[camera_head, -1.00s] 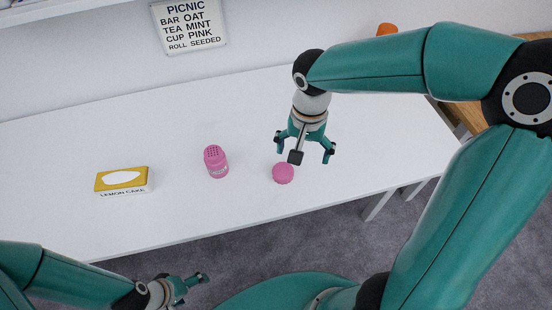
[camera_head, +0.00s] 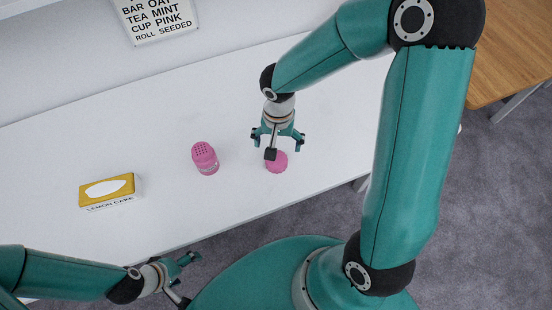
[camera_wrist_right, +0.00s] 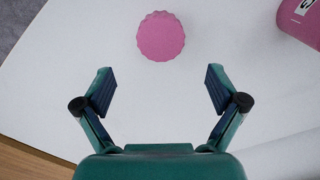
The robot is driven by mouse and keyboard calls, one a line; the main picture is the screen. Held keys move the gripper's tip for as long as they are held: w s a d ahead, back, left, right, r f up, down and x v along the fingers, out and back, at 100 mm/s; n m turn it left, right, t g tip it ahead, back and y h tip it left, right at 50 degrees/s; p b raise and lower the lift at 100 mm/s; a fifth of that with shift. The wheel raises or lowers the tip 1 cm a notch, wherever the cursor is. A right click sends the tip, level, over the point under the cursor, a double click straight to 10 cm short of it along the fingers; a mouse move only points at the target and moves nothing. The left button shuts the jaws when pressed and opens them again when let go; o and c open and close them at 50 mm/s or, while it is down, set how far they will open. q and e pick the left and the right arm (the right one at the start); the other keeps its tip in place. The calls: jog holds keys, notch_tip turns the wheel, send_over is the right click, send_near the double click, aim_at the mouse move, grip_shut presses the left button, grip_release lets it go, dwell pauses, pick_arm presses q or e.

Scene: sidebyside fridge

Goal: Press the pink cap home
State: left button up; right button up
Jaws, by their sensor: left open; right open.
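In the right wrist view the cap (camera_wrist_right: 161,36) sits ahead of and between the open fingers, and part of the shaker (camera_wrist_right: 302,20) shows at the top right. My right gripper (camera_head: 277,146) is open and empty above the table, close to the cap and partly in front of it. My left gripper (camera_head: 187,273) is open and empty at the lower left, in front of the table's edge.
A yellow lemon cake box (camera_head: 107,190) lies on the white table (camera_head: 150,130) at the left. A picnic list sign (camera_head: 157,17) is on the wall behind. A wooden table (camera_head: 505,60) stands at the right. The table behind the shaker is clear.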

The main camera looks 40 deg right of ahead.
jog(key=shift+s+a+f, duration=0.15)
jog(key=shift+a+f, duration=0.05)
jog(key=shift+f, duration=1.45)
jog(key=shift+s+a+f, duration=0.1)
jog(key=shift+a+f, duration=0.05)
jog(key=shift+f, duration=1.5)
jog(key=shift+c, duration=0.4)
jog(key=c, duration=1)
jog(key=shift+r, duration=0.2)
notch_tip(320, 180, up, 20)
jog(key=shift+f+p, duration=0.1)
jog(key=shift+p, duration=0.3)
